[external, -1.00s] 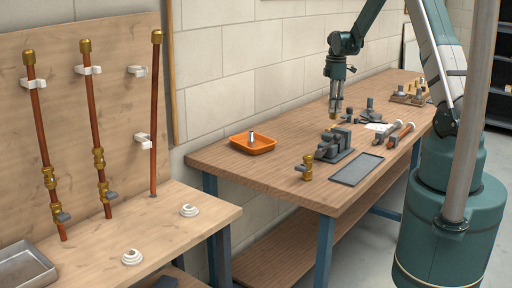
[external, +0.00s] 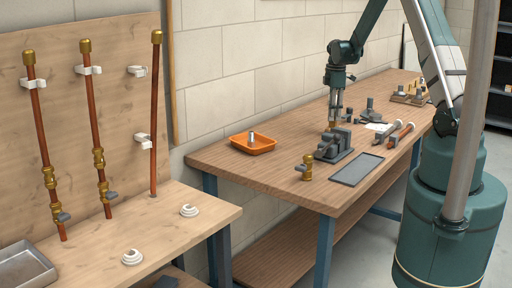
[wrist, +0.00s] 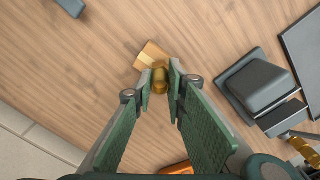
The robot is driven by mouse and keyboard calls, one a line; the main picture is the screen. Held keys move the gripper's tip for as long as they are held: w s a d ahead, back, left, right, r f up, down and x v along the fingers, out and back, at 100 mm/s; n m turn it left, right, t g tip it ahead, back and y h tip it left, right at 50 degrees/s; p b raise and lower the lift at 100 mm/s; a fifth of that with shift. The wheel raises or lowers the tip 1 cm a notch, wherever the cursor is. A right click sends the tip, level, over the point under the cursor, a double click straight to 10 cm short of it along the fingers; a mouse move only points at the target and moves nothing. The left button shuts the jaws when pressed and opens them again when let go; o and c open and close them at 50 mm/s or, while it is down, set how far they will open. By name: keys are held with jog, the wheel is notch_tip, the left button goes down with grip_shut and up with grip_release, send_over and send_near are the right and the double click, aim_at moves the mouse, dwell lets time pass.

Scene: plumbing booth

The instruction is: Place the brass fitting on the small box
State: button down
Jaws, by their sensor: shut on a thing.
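My gripper (wrist: 160,78) is shut on the brass fitting (wrist: 160,80), a small golden piece held between the fingertips in the wrist view. The small box (wrist: 151,50) is tan with a paler strip and shows just beyond the fitting, partly covered by it. I cannot tell whether the fitting touches the box or is above it. In the external view my gripper (external: 335,118) points down over the wooden bench, behind the vise. The box is not clearly visible there.
The grey vise (external: 335,145) stands close by, to the right of the box in the wrist view. An orange tray (external: 253,146), a brass valve (external: 307,168) and a dark flat tray (external: 357,170) are also on the bench. Bare wood lies left of the box in the wrist view.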

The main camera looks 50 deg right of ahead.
jog(key=shift+f, duration=0.15)
jog(key=c, duration=2.3)
grip_release()
jog(key=shift+r, duration=0.25)
jog(key=shift+r, duration=5.95)
